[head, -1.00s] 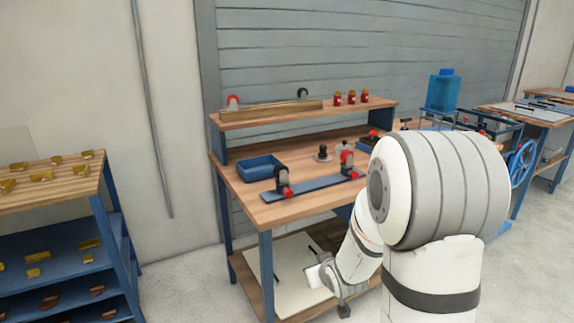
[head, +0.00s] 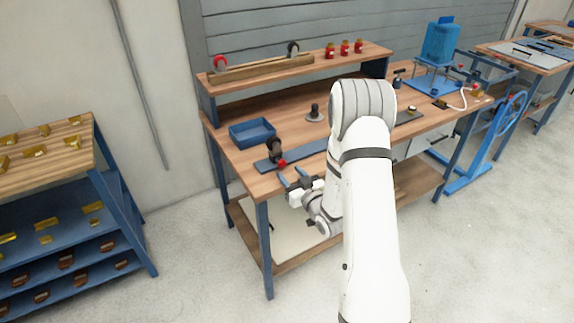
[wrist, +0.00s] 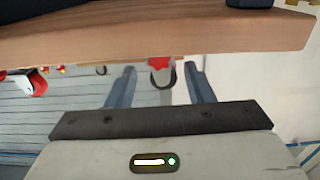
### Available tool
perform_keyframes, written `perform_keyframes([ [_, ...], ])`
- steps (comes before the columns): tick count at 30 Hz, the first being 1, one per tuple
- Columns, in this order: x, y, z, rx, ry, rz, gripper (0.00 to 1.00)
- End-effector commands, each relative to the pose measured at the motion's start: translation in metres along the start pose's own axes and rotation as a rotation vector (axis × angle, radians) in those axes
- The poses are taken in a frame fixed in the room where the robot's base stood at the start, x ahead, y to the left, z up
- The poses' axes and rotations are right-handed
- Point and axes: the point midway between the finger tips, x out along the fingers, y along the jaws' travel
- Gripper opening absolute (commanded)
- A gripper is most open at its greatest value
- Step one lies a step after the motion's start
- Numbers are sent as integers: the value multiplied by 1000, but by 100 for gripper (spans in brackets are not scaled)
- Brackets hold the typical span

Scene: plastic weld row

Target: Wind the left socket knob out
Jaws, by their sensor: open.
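The left socket (head: 274,147) is a dark upright holder on a long blue bar (head: 308,150) near the bench's front edge. Its red knob (head: 282,163) faces the front. My gripper (head: 291,177) is open and empty, in front of the bench edge, slightly below and to the right of the knob, apart from it. In the wrist view, which looks upside down, a red knob (wrist: 159,63) with a dark arch shows between the two blue fingers, beyond them and partly cut off by the wooden edge. My arm hides the right end of the bar.
A blue tray (head: 252,133) sits behind the left socket. A small dark knobbed piece (head: 315,113) stands behind the bar. The raised shelf (head: 300,72) holds red jars (head: 344,48). The bench's wooden front edge (wrist: 230,40) is close to my fingers.

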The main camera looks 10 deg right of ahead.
Motion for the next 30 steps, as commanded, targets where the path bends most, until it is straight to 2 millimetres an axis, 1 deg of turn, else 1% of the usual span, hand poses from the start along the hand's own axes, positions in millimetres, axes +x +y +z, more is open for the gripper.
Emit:
perform_keyframes([
  [1,9,0,-1,-1,0,0,48],
  [3,19,0,-1,0,1,0,48],
  [7,32,1,-1,1,0,3,48],
  [11,37,2,0,1,-1,4,48],
  [18,37,2,0,1,-1,5,47],
  [30,37,3,0,1,-1,6,14],
])
